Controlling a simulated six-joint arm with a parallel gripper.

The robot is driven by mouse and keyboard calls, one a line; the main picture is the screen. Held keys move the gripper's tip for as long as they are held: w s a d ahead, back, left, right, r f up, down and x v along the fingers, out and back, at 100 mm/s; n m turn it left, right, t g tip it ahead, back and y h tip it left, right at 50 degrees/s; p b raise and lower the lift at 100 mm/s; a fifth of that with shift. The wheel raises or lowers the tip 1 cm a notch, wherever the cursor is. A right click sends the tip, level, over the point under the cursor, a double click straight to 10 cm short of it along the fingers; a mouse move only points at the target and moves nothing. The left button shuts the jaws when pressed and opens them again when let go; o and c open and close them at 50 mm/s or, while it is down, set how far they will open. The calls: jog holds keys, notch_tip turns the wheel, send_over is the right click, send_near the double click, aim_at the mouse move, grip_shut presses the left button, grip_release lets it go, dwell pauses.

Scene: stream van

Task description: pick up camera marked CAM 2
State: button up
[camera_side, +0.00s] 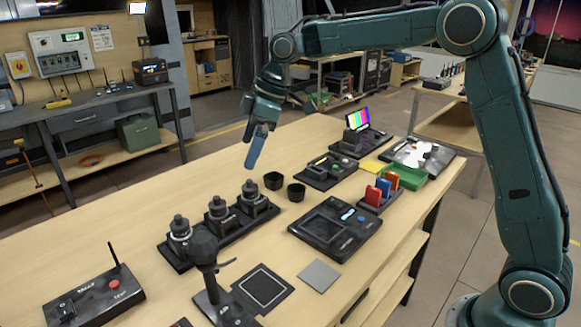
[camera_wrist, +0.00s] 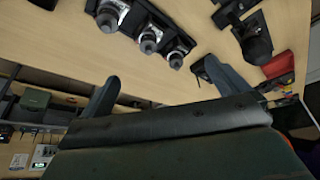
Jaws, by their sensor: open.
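Three dark cylindrical camera units stand upright in a row on a black rack (camera_side: 232,238): a front one (camera_side: 180,238), a middle one (camera_side: 217,215) and a rear one (camera_side: 251,197). Their labels are too small to read, so I cannot tell which is CAM 2. The same row shows at the top of the wrist view, with units at the left (camera_wrist: 107,18), middle (camera_wrist: 150,39) and right (camera_wrist: 176,58). My gripper (camera_side: 256,150) hangs above the table, higher than and behind the rear unit, touching nothing. In the wrist view my gripper (camera_wrist: 160,72) has its fingers wide apart and empty.
Two black cups (camera_side: 284,187) stand right of the rack. A joystick-like stand (camera_side: 205,262) rises in front of it. A black panel (camera_side: 335,230), a card holder (camera_side: 372,200) and a green tray (camera_side: 408,178) lie to the right. The table's left rear is bare.

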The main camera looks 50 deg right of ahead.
jog(key=n, duration=0.2)
send_near(219, 205)
jog(key=d+r, duration=0.1)
jog(key=r, duration=0.1)
jog(key=shift+w+d+f+g+y, duration=0.15)
jog(key=shift+w+g+y, duration=0.1)
jog(key=shift+g+y, duration=0.15)
jog(key=shift+f, duration=0.1)
jog(key=shift+x, duration=4.25)
jog(key=shift+s+x, duration=0.2)
jog(key=shift+x, duration=2.35)
